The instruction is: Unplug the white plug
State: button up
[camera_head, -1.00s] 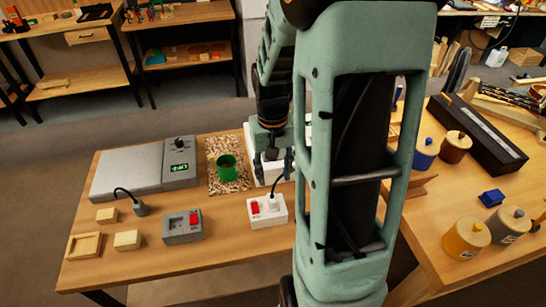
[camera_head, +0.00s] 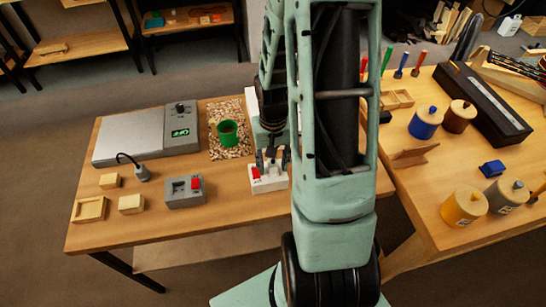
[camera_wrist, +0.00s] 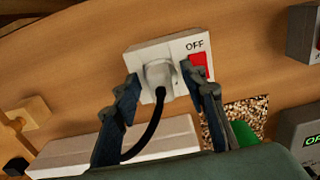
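The white plug (camera_wrist: 160,74) sits in the white socket box (camera_wrist: 140,56), its dark cord running toward my gripper. The box has a red switch (camera_wrist: 198,66) beside the plug, with "OFF" printed by it. In the head view the socket box (camera_head: 265,184) stands near the table's front edge. My gripper (camera_wrist: 158,78) is open, with one finger on each side of the plug; small gaps seem to show between fingers and plug. In the head view my gripper (camera_head: 272,160) points down over the box and partly hides the plug.
A grey box with a red switch (camera_head: 184,191) stands left of the socket box, with a dark plug (camera_head: 142,173) farther left. A green cup (camera_head: 227,133) stands on a speckled mat behind. Wooden blocks lie at left; a second table with lidded pots (camera_head: 425,123) is at right.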

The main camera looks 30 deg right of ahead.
jog(key=shift+f, duration=0.1)
jog(key=shift+c, duration=0.3)
grip_shut()
dwell(0.4)
